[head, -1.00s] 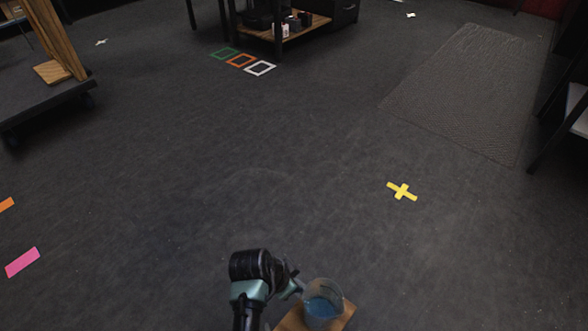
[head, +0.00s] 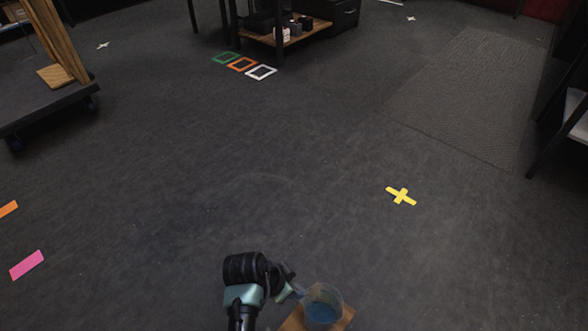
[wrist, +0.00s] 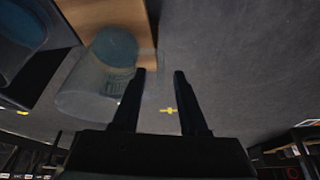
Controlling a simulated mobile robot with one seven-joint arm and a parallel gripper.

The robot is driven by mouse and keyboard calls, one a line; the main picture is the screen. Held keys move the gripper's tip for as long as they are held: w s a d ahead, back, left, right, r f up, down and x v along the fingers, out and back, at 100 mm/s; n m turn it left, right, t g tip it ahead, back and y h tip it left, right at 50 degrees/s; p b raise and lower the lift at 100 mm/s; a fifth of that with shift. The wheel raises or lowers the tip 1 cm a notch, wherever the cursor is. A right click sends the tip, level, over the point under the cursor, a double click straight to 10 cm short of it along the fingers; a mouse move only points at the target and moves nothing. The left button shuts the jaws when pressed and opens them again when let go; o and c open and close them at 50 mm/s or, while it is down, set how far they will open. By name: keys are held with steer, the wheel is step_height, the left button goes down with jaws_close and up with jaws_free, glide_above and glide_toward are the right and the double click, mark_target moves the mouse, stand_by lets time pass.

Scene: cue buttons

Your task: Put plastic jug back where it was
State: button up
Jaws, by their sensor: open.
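The plastic jug (head: 322,305) is clear, with a bluish inside. It is at the bottom of the head view, over a wooden board (head: 293,321). In the wrist view the jug (wrist: 82,88) shows large and see-through, left of the fingers, with the board (wrist: 100,14) behind it.
A yellow tape cross (head: 401,196) lies on the floor ahead. Green, orange and white tape squares (head: 262,73) lie before a shelf (head: 300,32). A wheeled platform (head: 45,105) stands at left, a ribbed mat (head: 465,95) at right. The middle floor is clear.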

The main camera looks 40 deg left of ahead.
steer(key=d+p+v, duration=0.1)
steer(key=p+v, duration=0.3)
steer(key=v, duration=0.5)
steer(key=shift+a+p, duration=0.3)
steer(key=shift+a, duration=0.2)
steer(key=w+r+t+y, duration=0.3)
steer(key=w+r+t, duration=0.2)
steer(key=w+r, duration=1)
steer(key=w+d+r+n+t+y, duration=0.1)
steer(key=w+d+r+t, duration=0.1)
steer(key=r, duration=0.7)
steer(key=w+d+r+t, duration=0.2)
steer(key=r+t, duration=0.1)
steer(key=r, duration=0.6)
steer(key=s+d+r+t, duration=0.1)
steer(key=d+r+t, duration=0.35)
steer(key=r, duration=0.65)
steer(key=s+d+r+t, duration=0.25)
steer(key=d+r, duration=0.35)
steer(key=r, duration=0.6)
steer(key=s+d+r+n+t+h, duration=0.2)
steer(key=s+d+r+t, duration=0.4)
steer(key=s+r, duration=0.4)
step_height(320, 180, up, 4)
steer(key=shift+s+d+f+h, duration=0.2)
steer(key=shift+s+d+h, duration=0.2)
steer(key=shift+d, duration=0.3)
